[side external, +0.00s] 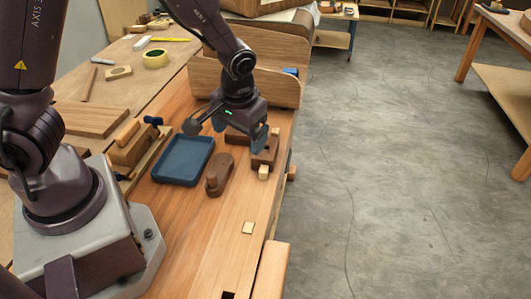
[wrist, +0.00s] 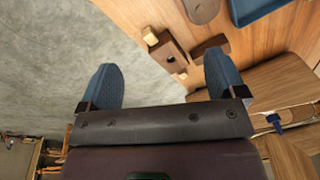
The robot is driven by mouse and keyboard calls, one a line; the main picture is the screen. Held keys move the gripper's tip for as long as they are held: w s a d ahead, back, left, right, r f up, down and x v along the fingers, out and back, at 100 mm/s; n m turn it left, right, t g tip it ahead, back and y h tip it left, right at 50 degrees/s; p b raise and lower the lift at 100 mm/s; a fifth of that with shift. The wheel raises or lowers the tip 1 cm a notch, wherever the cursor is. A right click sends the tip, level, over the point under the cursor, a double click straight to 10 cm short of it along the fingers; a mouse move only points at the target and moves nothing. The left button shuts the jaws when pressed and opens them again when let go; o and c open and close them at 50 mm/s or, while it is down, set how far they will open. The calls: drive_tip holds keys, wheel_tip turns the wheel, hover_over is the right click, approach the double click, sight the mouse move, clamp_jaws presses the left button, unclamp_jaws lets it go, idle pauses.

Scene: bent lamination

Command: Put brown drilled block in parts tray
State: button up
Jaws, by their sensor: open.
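The brown drilled block (side external: 266,155) lies near the right edge of the bench, with pale wooden pieces at its ends. In the wrist view the block (wrist: 172,56) shows a dark hole in its face, and it lies between the finger directions, nearer the right finger. My gripper (side external: 238,132) is open and empty, its fingers pointing down close to the block; the gap between fingers and block is hard to judge. The open gripper also shows in the wrist view (wrist: 160,62). The blue parts tray (side external: 158,175) is empty, left of the block; its corner shows in the wrist view (wrist: 243,14).
A rounded brown tool (side external: 217,176) stands between tray and block. Another dark brown piece (wrist: 208,48) lies beside the block. A wooden board (side external: 285,93) stands upright behind my gripper. A clamp (side external: 152,122) and wooden pieces lie left of the tray. The front bench is mostly clear.

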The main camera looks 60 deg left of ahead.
sight(266, 150)
drive_tip(key=w+a+f+n+t, duration=0.1)
drive_tip(key=w+a+f, duration=0.1)
drive_tip(key=f, duration=0.3)
drive_tip(key=w+a+f+n+y, duration=0.1)
drive_tip(key=w+a+f+n, duration=0.1)
drive_tip(key=w+f, duration=0.3)
drive_tip(key=w+a+f+n+t, duration=0.1)
drive_tip(key=w+a+f, duration=0.1)
drive_tip(key=w+f, duration=0.1)
drive_tip(key=shift+w+a+f+n+t, duration=0.15)
drive_tip(key=shift+a+f+n, duration=0.05)
drive_tip(key=shift+f, duration=0.25)
drive_tip(key=shift+w+a+f+n+t, duration=0.15)
drive_tip(key=shift+f+n, duration=0.05)
drive_tip(key=shift+f, duration=0.25)
drive_tip(key=shift+c, duration=0.4)
drive_tip(key=c, duration=1.1)
drive_tip(key=shift+o, duration=0.2)
drive_tip(key=shift+r, duration=0.1)
